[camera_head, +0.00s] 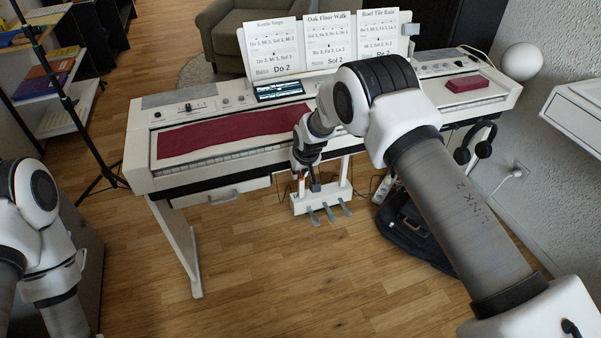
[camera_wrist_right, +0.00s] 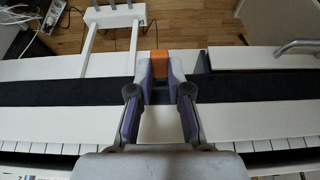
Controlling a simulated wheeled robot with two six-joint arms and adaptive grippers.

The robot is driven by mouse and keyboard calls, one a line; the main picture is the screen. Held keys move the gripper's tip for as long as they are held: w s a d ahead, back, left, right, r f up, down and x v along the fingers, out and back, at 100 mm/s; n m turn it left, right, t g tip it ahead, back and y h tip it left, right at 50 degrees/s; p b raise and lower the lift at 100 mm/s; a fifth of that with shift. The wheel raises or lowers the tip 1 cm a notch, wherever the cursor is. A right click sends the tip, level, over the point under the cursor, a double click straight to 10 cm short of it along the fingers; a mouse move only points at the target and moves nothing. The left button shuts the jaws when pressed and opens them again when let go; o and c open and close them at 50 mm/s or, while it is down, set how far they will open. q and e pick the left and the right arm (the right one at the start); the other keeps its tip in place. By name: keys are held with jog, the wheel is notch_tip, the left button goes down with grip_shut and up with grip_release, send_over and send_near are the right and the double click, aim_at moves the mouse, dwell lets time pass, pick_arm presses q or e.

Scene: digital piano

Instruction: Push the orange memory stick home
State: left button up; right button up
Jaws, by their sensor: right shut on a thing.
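The orange memory stick (camera_wrist_right: 160,59) shows in the right wrist view as a small orange block between my right fingertips. My right gripper (camera_wrist_right: 159,72) is shut on it, at the front edge of the digital piano (camera_wrist_right: 60,68). In the head view my right gripper (camera_head: 304,170) is in front of the piano (camera_head: 161,183), just below the keyboard, and its wrist hides that part of the edge. I cannot tell how far the stick sits in a port. My left arm is at the left edge of the head view, its gripper out of sight.
A dark red cloth (camera_head: 220,133) covers many keys, and a red box (camera_head: 467,83) lies on the piano's right end. Song sheets (camera_head: 270,48) stand behind. Pedals (camera_head: 328,214) are below. Headphones (camera_head: 474,143) hang at the right. A drawer (camera_head: 222,194) is left of my gripper.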

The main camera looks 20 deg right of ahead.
jog(key=shift+w+b, duration=0.8)
jog(key=shift+w, duration=0.25)
jog(key=o, duration=0.8)
jog(key=shift+p+v, duration=0.85)
jog(key=shift+p, duration=0.05)
jog(key=p+v, duration=0.3)
jog(key=shift+s+r, duration=0.1)
jog(key=shift+r, duration=0.1)
jog(key=shift+f, duration=0.1)
